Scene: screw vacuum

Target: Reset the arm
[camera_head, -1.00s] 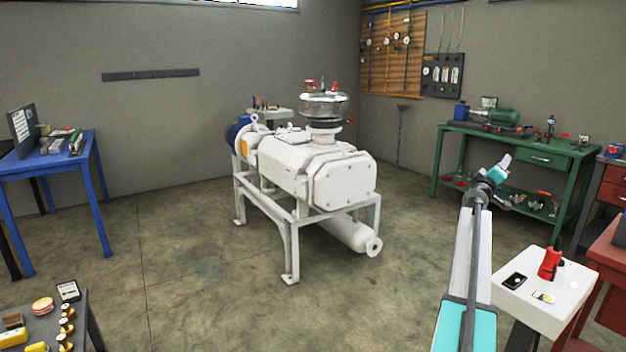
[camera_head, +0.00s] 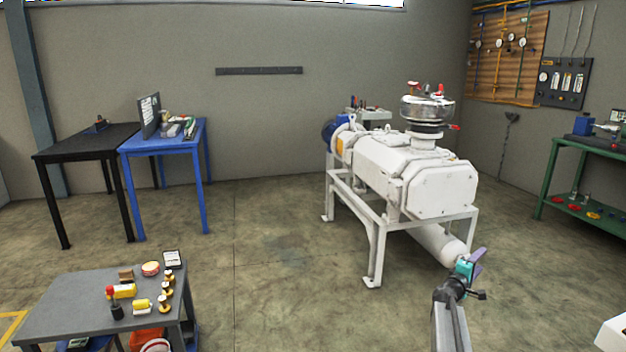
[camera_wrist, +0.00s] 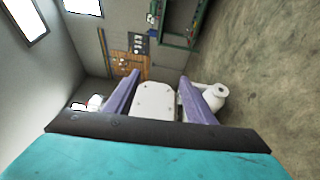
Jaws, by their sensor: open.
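My gripper (camera_head: 475,264) is at the lower right of the head view, at the end of my raised arm. In that view it overlaps the lower end of the white vacuum machine (camera_head: 440,190). In the wrist view my gripper (camera_wrist: 160,92) shows two purple fingers spread apart with nothing between them. The white end of the vacuum machine (camera_wrist: 154,101) shows beyond the fingers, at a distance.
A grey table (camera_head: 75,290) with several small parts stands at the lower left. A blue table (camera_head: 150,146) and a black table (camera_head: 65,148) stand at the back left. A green bench (camera_head: 590,145) is at the right. Floor between them is clear.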

